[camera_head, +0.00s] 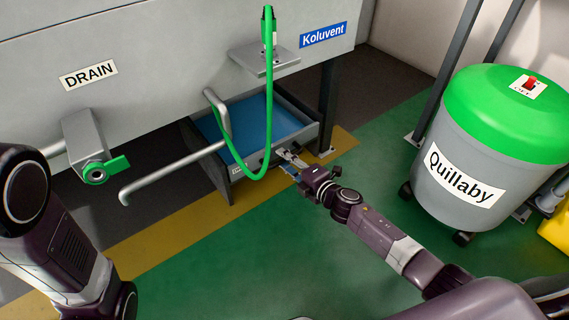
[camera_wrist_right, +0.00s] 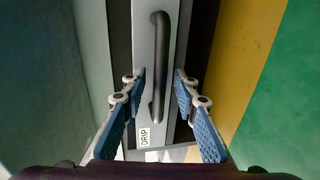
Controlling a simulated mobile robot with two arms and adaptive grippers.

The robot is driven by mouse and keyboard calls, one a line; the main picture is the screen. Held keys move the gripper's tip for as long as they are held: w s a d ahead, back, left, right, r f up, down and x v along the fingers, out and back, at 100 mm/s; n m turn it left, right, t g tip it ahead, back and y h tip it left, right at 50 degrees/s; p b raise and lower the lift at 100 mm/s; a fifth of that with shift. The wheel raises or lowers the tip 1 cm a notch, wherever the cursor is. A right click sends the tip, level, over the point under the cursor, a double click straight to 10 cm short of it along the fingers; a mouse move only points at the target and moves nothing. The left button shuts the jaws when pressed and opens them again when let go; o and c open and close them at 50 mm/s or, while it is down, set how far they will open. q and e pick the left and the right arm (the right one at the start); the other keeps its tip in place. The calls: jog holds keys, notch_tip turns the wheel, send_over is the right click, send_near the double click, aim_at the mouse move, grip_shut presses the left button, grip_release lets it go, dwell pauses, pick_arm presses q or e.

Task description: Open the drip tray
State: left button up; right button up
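The drip tray (camera_head: 311,134) is a grey drawer with a blue inside, low under the machine. It stands partly pulled out, with its inside showing. Its front panel carries a dark bar handle (camera_wrist_right: 161,65) and a small label reading DRIP (camera_wrist_right: 144,137). My right gripper (camera_head: 283,155) is at the tray's front. In the right wrist view the open right gripper (camera_wrist_right: 160,82) has its blue-padded fingers on either side of the handle's lower part, with gaps to it. My left arm shows at the lower left in the head view; its gripper is out of frame.
A green hose (camera_head: 233,158) hangs in front of the tray. A bent grey pipe (camera_head: 172,167) and a drain valve (camera_head: 95,173) stick out at the left. A grey bin (camera_head: 455,160) with a green lid stands at the right. Green floor (camera_head: 230,255) in front is clear.

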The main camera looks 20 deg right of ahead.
jog(key=shift+w, duration=0.25)
grip_shut()
dwell(0.3)
